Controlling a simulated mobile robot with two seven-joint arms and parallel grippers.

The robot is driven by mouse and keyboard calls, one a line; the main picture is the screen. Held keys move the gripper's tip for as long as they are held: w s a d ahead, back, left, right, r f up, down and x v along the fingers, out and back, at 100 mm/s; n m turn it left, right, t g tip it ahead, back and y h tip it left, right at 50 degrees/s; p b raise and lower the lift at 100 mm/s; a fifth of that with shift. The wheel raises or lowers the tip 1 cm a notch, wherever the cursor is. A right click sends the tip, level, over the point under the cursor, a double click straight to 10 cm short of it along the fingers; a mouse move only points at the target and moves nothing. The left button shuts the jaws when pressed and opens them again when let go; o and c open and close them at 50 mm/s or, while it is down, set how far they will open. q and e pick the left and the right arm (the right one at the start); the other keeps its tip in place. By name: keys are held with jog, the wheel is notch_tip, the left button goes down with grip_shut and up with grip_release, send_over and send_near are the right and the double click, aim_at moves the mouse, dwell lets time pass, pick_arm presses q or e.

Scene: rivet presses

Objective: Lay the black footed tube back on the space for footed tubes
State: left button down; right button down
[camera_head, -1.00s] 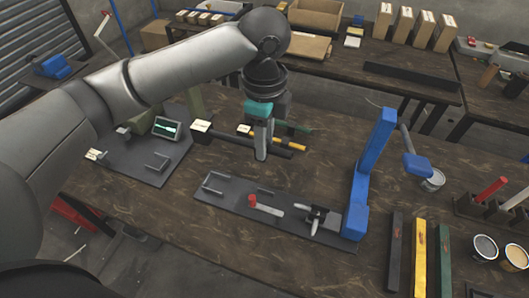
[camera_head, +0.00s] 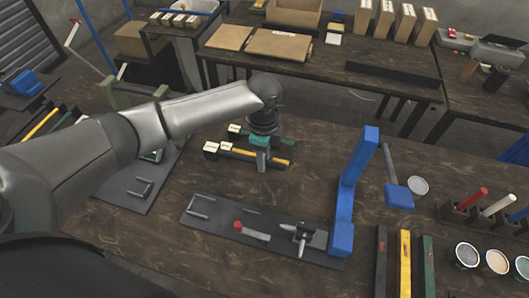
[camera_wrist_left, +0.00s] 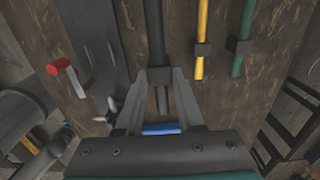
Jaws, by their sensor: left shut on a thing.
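My left gripper (camera_head: 262,168) points down over the table beyond the grey plate, beside the yellow footed tube (camera_head: 280,161). In the left wrist view its jaws (camera_wrist_left: 160,85) are shut on the black footed tube (camera_wrist_left: 154,30), whose dark foot block shows between the fingers. In the head view the gripper and its thinness make the black tube hard to make out. The yellow tube (camera_wrist_left: 203,20) and green tube (camera_wrist_left: 246,25) lie parallel beside it. I cannot tell whether the black tube touches the table. The space beneath it is not clearly seen. My right gripper is out of view.
White-labelled blocks (camera_head: 211,147) stand at the tubes' left ends. Nearer, the grey plate (camera_head: 195,221) carries a red-knobbed lever (camera_head: 250,231) and a clamp (camera_head: 301,235). A tall blue press (camera_head: 345,205) stands to the right. Bare table lies between the tubes and press.

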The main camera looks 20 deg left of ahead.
pick_arm(q)
jog(key=shift+r+p, duration=0.1)
jog(key=shift+p, duration=0.45)
jog(key=shift+f+b, duration=2.25)
jog(key=shift+f, duration=1.75)
jog(key=shift+f+b, duration=0.35)
jog(key=shift+f, duration=0.3)
jog(key=shift+c, duration=2.2)
grip_release()
notch_tip(320, 180, up, 15)
jog(key=p, duration=0.3)
jog(key=shift+r, duration=0.15)
jog(key=shift+s, duration=0.1)
